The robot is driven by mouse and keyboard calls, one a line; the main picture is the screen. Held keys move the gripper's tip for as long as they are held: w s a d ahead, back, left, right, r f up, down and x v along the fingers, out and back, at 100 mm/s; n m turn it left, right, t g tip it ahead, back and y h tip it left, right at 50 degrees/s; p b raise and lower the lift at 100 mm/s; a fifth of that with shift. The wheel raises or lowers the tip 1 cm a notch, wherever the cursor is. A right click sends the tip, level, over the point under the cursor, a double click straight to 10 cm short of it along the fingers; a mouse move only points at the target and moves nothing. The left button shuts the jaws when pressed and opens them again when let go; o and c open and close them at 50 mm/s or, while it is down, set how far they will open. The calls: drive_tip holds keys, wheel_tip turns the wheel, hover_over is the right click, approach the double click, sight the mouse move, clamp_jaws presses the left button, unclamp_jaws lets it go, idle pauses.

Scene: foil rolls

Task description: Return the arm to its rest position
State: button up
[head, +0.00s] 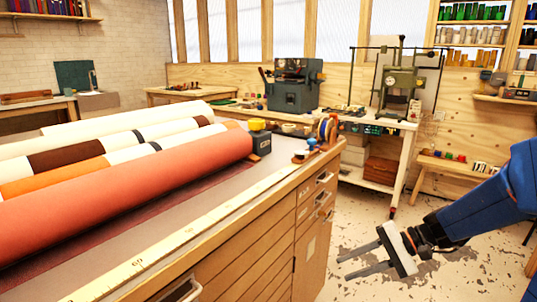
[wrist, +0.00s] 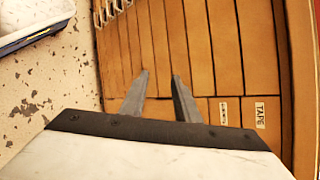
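My gripper (head: 352,260) is at the lower right of the head view, at the end of my blue arm. Its two grey fingers are apart with nothing between them. It hangs in the air to the right of the wooden workbench (head: 232,265), clear of it. In the wrist view my gripper (wrist: 160,82) also shows open and empty, with wooden panels and a label reading TAPE beyond the fingers.
Several large foil rolls (head: 130,185) lie on the workbench at left. A white cart (head: 402,126) with a green press and a wooden bench (head: 455,163) stand behind. The speckled floor (head: 345,225) between workbench and cart is open. A pale tray (wrist: 30,20) shows in the wrist view.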

drive_tip(key=s+n+h, duration=0.4)
drive_tip(key=s+h, duration=0.2)
drive_tip(key=s, duration=0.5)
drive_tip(key=s+d+r+n+t+h, duration=0.3)
drive_tip(key=s+d+h, duration=0.2)
drive_tip(key=d, duration=0.1)
drive_tip(key=shift+s+d+r+n, duration=0.35)
drive_tip(key=shift+d+r+n, duration=0.05)
